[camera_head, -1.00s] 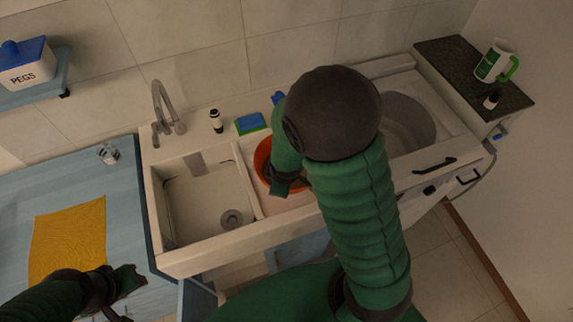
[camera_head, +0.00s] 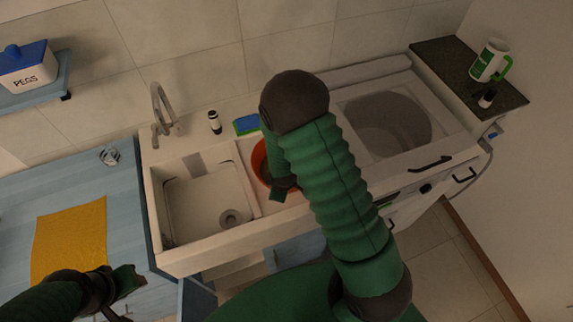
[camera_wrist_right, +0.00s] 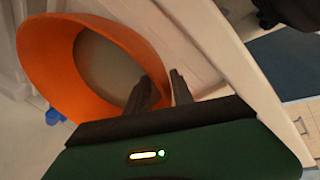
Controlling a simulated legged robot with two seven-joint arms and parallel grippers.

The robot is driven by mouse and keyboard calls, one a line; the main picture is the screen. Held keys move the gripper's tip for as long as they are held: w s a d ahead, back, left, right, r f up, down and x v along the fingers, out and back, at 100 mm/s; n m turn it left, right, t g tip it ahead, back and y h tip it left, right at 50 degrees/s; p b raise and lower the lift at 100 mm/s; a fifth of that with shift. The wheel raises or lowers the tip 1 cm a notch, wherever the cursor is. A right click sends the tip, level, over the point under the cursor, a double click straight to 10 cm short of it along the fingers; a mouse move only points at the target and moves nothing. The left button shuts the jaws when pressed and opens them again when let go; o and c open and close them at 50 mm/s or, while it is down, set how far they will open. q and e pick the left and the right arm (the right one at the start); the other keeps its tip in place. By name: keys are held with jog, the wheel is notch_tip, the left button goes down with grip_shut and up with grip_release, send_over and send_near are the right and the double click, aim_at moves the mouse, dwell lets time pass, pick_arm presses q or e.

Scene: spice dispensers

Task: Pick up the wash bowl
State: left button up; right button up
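The orange wash bowl (camera_head: 259,163) sits in the right-hand part of the sink unit, partly hidden by my right arm. In the right wrist view the bowl (camera_wrist_right: 45,68) is large, with its opening towards the camera. My right gripper (camera_wrist_right: 161,76) is open at the bowl's near rim. One finger is over the bowl's inside and the other is just outside it, with a gap between them. In the head view my right gripper is mostly hidden by its own arm. My left gripper (camera_head: 128,293) is open and empty at the lower left, by the blue counter.
The empty sink basin (camera_head: 205,200) and tap (camera_head: 163,105) are left of the bowl. A dark bottle (camera_head: 214,122) and a green-blue sponge (camera_head: 246,124) stand behind. A yellow cloth (camera_head: 68,240) lies on the blue counter (camera_head: 120,205).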

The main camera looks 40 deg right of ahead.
jog(key=shift+w+a, duration=0.2)
jog(key=shift+a, duration=0.05)
grip_shut()
jog(key=shift+d, duration=0.15)
dwell(0.7)
